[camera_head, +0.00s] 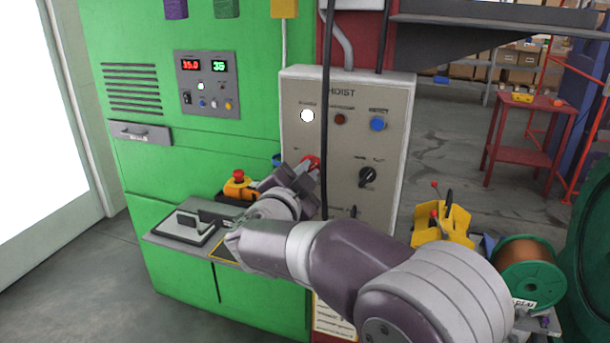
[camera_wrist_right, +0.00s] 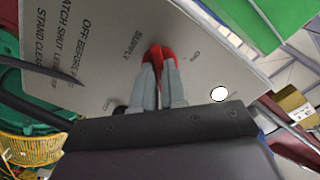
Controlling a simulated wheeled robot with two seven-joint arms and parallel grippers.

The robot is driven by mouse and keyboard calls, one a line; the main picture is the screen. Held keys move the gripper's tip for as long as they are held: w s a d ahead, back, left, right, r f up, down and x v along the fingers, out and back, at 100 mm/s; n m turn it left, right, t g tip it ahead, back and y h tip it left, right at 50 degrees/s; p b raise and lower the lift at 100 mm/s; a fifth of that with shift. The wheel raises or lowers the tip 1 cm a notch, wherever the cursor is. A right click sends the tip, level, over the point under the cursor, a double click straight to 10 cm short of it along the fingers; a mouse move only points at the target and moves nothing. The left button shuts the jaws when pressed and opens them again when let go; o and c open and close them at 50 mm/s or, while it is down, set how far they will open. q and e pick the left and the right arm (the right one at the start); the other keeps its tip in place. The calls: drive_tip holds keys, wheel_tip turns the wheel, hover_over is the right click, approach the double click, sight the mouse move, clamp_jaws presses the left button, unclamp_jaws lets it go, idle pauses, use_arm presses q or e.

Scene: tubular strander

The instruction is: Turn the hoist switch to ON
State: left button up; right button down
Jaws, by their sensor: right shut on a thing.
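The hoist panel (camera_head: 340,95) is a beige box marked HOIST on the front of the green machine; its face also fills much of the wrist view (camera_wrist_right: 105,45). A red switch handle (camera_head: 312,161) sits low on its left side, and in the wrist view the red handle (camera_wrist_right: 163,53) shows beside the word SUPPLY. My right gripper (camera_head: 304,167) is shut on this handle, with both grey fingers (camera_wrist_right: 160,72) against it. The fingers and wrist partly hide the handle, so its exact angle is hard to tell. My left gripper is not in view.
The panel also has a lit white lamp (camera_head: 307,115), a dark red lamp (camera_head: 340,119), a blue button (camera_head: 377,124) and a black knob (camera_head: 367,177). A black cable (camera_head: 325,90) hangs before it. An orange box with a red button (camera_head: 239,183) stands on the ledge left.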

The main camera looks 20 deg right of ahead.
drive_tip(key=shift+f, duration=0.35)
drive_tip(key=c, duration=1.2)
unclamp_jaws()
drive_tip(key=shift+r, duration=0.2)
drive_tip(key=b+v, duration=0.2)
drive_tip(key=v, duration=1)
drive_tip(key=shift+s+a, duration=0.2)
drive_tip(key=shift+s, duration=0.05)
